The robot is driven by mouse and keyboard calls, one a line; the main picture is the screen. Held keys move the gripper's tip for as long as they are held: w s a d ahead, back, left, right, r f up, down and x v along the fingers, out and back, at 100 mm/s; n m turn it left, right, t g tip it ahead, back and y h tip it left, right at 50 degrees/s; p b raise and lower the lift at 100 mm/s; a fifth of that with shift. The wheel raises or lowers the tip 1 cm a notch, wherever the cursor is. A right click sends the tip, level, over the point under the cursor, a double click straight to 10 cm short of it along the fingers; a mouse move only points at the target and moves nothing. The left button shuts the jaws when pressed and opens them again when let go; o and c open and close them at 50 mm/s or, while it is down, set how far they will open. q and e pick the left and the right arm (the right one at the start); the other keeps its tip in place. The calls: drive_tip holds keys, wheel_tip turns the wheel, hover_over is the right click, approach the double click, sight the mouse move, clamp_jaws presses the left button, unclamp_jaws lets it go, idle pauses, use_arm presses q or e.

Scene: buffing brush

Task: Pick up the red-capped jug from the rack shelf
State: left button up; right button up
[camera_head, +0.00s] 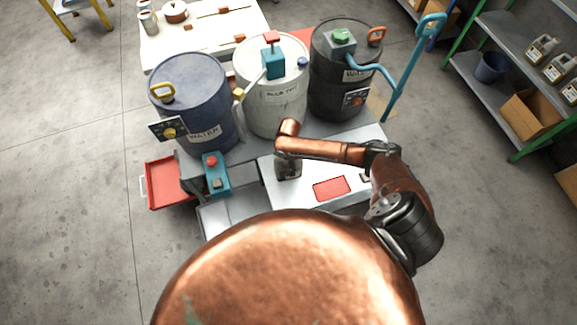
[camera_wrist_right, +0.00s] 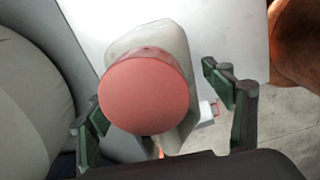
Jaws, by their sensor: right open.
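A jug with a round red cap (camera_wrist_right: 147,92) and a pale grey body (camera_wrist_right: 150,38) fills the middle of the right wrist view. My right gripper (camera_wrist_right: 160,98) is open, with one green-and-black finger on each side of the jug. A gap shows between the cap and the right finger. Whether the left finger touches the body is unclear. In the head view my right gripper (camera_head: 288,167) points down over the cart top (camera_head: 263,172), and the jug cannot be made out there. My left gripper is out of view.
Blue (camera_head: 193,100), white (camera_head: 272,95) and black (camera_head: 340,80) drums stand close behind the right gripper. A red drawer (camera_head: 168,185) sticks out left.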

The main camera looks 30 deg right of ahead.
drive_tip(key=shift+c, duration=0.3)
drive_tip(key=c, duration=1.6)
drive_tip(key=shift+o, duration=0.2)
drive_tip(key=shift+r, duration=0.1)
